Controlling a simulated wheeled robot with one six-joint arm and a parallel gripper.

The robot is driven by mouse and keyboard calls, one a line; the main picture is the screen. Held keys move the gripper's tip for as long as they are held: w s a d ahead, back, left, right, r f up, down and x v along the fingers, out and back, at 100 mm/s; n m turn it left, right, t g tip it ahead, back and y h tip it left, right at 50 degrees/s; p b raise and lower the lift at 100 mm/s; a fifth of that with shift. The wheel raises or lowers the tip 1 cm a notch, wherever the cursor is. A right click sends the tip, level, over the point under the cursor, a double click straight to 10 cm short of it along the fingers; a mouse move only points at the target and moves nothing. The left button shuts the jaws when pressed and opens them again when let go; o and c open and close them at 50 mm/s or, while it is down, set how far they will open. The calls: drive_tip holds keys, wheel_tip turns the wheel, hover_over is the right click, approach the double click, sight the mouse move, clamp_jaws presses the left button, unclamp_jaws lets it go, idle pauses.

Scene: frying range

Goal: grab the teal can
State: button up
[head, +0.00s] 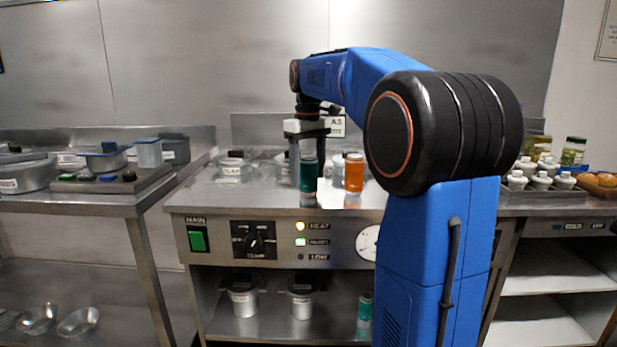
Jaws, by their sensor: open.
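A teal can (308,174) stands upright on the steel range top, left of an orange can (354,172). My gripper (307,152) points down at the can, with its jaws open. One finger shows to the left of the can and the other at its upper right. The can's top shows between them, and I see no clear contact. How far the fingers are in front of or behind the can is hard to tell. A second teal can (365,306) stands on the shelf below, partly hidden by my arm.
Lidded pots (236,168) stand behind the cans on the range top (215,196). The control panel (275,242) is on the front. A left table holds a tray (110,184) with containers. White bottles (541,178) and jars (573,152) stand at right. My arm hides the range's right part.

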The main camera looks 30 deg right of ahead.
drive_tip(key=shift+f, duration=0.7)
drive_tip(key=shift+c, duration=0.7)
drive_tip(key=c, duration=1.2)
